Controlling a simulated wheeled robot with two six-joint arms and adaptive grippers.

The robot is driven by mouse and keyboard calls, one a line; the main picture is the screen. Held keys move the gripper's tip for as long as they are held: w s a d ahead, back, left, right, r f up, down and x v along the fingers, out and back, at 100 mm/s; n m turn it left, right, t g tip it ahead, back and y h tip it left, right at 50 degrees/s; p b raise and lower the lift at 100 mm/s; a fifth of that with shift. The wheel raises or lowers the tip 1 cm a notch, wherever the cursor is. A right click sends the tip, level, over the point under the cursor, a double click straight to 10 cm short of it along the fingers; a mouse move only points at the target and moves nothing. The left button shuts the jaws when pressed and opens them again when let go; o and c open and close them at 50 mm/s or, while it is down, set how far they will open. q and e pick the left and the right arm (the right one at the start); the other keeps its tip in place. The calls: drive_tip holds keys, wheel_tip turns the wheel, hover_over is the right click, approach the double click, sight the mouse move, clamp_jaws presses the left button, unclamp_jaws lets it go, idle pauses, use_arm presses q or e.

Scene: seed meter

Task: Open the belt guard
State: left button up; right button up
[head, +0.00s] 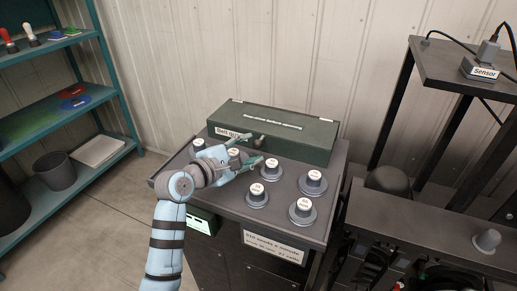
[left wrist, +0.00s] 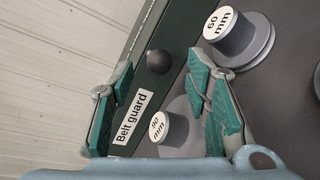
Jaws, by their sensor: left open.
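The belt guard (head: 290,142) is a long dark green box cover at the back of the grey bench, and it looks closed. Its white "Belt guard" label also shows in the left wrist view (left wrist: 130,118). A dark round knob (left wrist: 159,62) sits on its front face. My left gripper (head: 253,149) is open in front of the guard's left half, its fingers pointing toward it. In the left wrist view the knob appears between the two green fingers, beyond the tips. I cannot tell that anything is touched. My right gripper is not in view.
Several grey pulleys with white labels stand on the bench, among them a 60 mm one (left wrist: 230,38) and a 90 mm one (left wrist: 170,128) near my fingers. A teal shelf (head: 60,110) stands at left. A dark rack with a sensor (head: 484,72) stands at right.

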sight(254, 146)
use_arm(q)
drive_tip(key=b+x, duration=0.1)
drive_tip(key=x, duration=0.3)
drive_tip(key=shift+w+d+f, duration=0.1)
drive_tip(key=shift+w+d, duration=0.1)
drive_tip(key=shift+w, duration=0.15)
clamp_jaws()
